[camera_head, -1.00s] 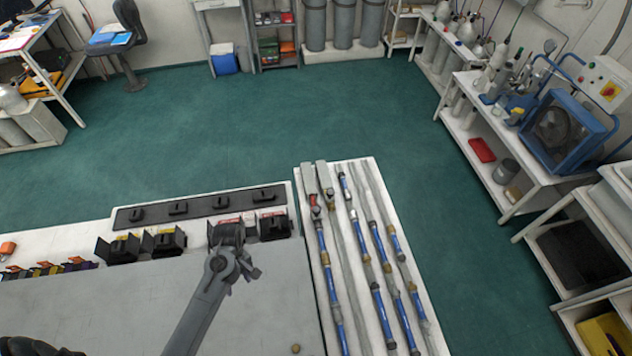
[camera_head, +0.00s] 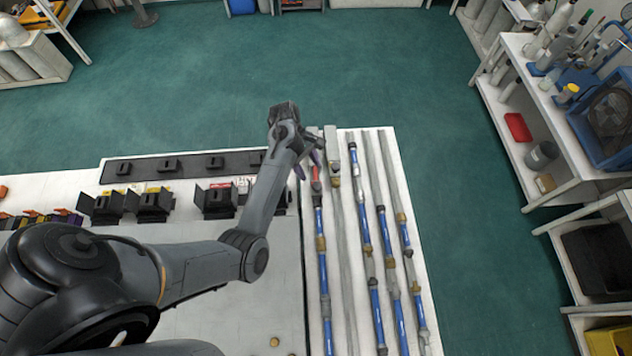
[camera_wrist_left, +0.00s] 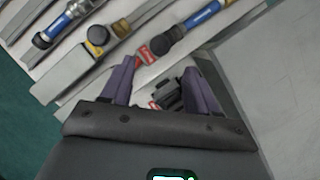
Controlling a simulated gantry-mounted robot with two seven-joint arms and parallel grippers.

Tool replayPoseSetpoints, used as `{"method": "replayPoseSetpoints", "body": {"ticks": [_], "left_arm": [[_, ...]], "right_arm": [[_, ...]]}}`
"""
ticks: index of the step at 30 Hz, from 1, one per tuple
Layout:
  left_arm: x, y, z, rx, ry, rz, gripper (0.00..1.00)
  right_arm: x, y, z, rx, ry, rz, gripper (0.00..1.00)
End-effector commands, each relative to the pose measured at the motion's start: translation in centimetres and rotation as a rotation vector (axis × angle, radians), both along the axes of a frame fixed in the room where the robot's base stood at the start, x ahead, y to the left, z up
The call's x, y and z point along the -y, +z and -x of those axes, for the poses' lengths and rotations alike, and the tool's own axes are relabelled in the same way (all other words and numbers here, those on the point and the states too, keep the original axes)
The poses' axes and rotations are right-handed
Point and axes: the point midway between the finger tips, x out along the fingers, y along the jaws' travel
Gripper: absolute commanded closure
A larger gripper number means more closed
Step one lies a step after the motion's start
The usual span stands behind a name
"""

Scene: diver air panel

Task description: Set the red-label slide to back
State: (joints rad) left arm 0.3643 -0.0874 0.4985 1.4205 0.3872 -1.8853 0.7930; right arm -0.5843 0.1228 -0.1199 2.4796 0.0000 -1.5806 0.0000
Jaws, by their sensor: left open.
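In the head view my left gripper (camera_head: 308,164) is over the far left end of the pipe rows, with its purple fingers hanging down. In the left wrist view its fingers (camera_wrist_left: 160,68) are apart. A small black part (camera_wrist_left: 168,94) with a red label (camera_wrist_left: 153,104) shows between and beyond them; I cannot tell if they touch it. My right gripper is not seen.
A dark strip (camera_head: 140,168) with several black knobs runs along the panel's back edge. Yellow-labelled black brackets (camera_head: 150,204) stand left of the red label. Blue pipes with brass fittings (camera_head: 376,300) fill the right board. A small round piece (camera_head: 274,342) lies on the bare panel.

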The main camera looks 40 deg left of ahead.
Motion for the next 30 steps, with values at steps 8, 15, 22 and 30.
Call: {"method": "replayPoseSetpoints", "body": {"ticks": [8, 15, 22, 30], "left_arm": [[1.8, -4.3, 0.0, -0.002, -0.001, 0.002, 0.4], [2.9, -6.9, 0.0, -0.001, -0.002, 0.001, 0.4], [3.2, -7.7, 0.0, -0.001, -0.001, 0.0, 0.4], [3.2, -7.7, 0.0, -0.001, -0.001, 0.0, 0.45]], "right_arm": [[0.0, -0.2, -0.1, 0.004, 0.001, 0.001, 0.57], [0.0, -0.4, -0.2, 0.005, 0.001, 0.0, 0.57], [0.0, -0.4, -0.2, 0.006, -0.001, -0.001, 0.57], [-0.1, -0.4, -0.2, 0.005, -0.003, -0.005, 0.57]]}}
